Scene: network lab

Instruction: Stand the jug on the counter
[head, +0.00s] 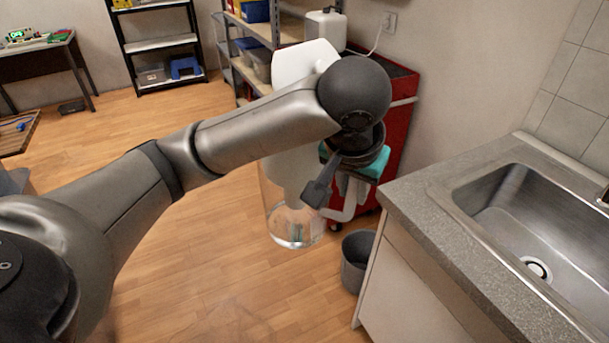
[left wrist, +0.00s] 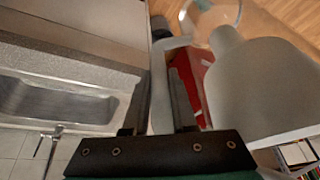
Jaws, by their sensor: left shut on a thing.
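My left gripper (head: 333,192) is shut on the white handle of the jug. The jug (head: 294,222) hangs in the air over the floor, left of the counter, its clear lower part downward. A white part shows above and behind my arm, which hides the middle. In the left wrist view the handle passes between the fingers (left wrist: 161,82), and the jug's large white body (left wrist: 258,90) is at the right. The counter (head: 420,207) is grey and speckled, with a bare strip left of the sink; it also shows in the left wrist view (left wrist: 75,68). My right gripper is out of view.
A steel sink (head: 545,225) is set into the counter. A grey bin (head: 355,262) stands on the floor by the cabinet. A red cart (head: 398,125) with a white container (head: 326,25) stands behind the jug. Shelves (head: 160,43) are at the back.

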